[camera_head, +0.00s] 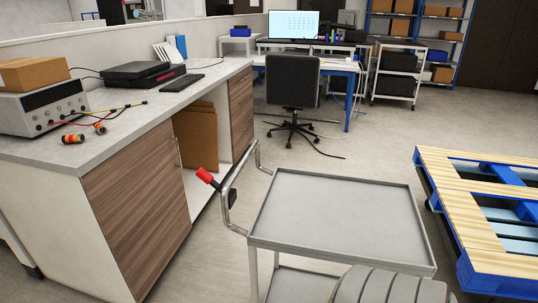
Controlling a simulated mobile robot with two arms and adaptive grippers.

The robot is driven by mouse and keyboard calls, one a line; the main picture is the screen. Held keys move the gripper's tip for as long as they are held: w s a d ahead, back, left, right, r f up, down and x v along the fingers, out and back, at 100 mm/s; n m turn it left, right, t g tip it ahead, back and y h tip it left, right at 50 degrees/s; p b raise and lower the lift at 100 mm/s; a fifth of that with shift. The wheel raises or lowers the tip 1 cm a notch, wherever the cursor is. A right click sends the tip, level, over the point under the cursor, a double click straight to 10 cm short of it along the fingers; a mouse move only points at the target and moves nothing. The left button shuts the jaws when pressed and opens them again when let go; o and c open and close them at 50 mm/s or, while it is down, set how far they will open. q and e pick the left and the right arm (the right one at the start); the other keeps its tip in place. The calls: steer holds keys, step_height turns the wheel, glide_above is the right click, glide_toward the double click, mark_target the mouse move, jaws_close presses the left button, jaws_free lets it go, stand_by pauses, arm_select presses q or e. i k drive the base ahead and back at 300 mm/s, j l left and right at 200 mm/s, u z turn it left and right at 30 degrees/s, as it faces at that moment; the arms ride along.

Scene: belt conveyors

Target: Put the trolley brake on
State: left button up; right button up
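A grey metal trolley (335,205) stands in front of me, with a flat empty top tray and a lower shelf partly in view. Its tubular handle (229,185) is on the left side. A lever with a red grip (204,175) and a black part below it sits at the handle, its red end pointing up and left. I cannot tell from this view whether that lever is in the brake-on position. The trolley's wheels are out of view. A grey ribbed shape at the bottom edge hides part of the trolley's near side. Neither of my grippers is in view.
A long workbench (105,150) with wood-grain doors runs along the left, close to the trolley handle. A blue and wooden pallet structure (470,225) stands to the right. An office chair (293,85) and cables lie beyond the trolley. Bare floor (380,145) separates them.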

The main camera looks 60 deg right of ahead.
mark_target(206, 177)
steer(key=z, duration=1.4)
